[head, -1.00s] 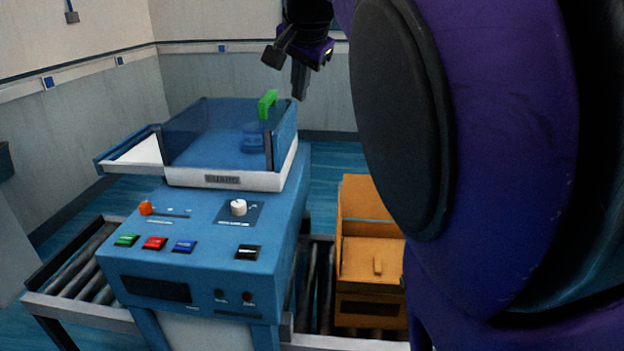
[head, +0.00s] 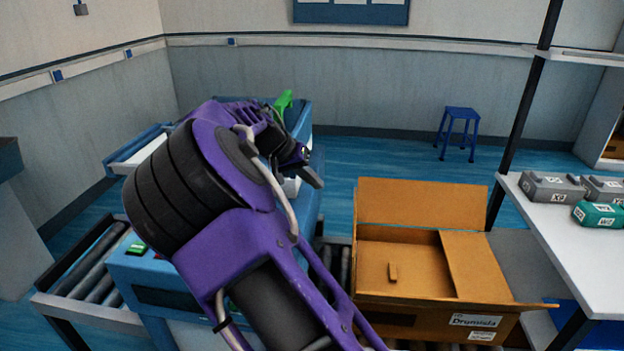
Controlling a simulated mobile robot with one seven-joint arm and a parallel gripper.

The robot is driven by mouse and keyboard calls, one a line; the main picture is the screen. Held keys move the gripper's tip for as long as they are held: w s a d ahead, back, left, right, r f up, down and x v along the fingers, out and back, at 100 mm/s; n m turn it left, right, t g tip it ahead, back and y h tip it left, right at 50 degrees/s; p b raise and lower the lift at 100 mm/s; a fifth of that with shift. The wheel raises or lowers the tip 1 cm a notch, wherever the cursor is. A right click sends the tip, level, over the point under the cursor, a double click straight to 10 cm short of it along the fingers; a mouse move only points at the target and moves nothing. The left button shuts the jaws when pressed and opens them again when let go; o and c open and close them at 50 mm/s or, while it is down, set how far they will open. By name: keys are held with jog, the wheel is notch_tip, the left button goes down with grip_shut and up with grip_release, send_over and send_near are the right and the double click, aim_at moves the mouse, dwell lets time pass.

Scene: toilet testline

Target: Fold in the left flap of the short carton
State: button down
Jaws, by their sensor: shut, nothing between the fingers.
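The brown carton (head: 385,315) stands open on the roller conveyor right of the blue machine, with a white label on its front. Its back flap (head: 423,203) stands upright. A slanted panel (head: 475,262) shows at the right of the opening, and a thin edge juts out past the right front corner. A flat panel (head: 425,270) with a small tab lies at the left of the opening. I cannot tell whether it is the left flap or the inside. My gripper (head: 313,172) is shut and empty, above and left of the carton, apart from it.
The blue machine (head: 160,290), with a green handle (head: 284,101) on top, stands left, largely behind my arm. A white shelf table (head: 560,240) with grey and teal boxes stands right. A blue stool (head: 459,130) is at the back wall. Floor behind the carton is clear.

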jog(key=x, duration=1.5)
jog(key=shift+w+f+b, duration=0.2)
jog(key=shift+f+b, duration=0.05)
jog(key=shift+b, duration=0.15)
jog(key=shift+d, duration=0.25)
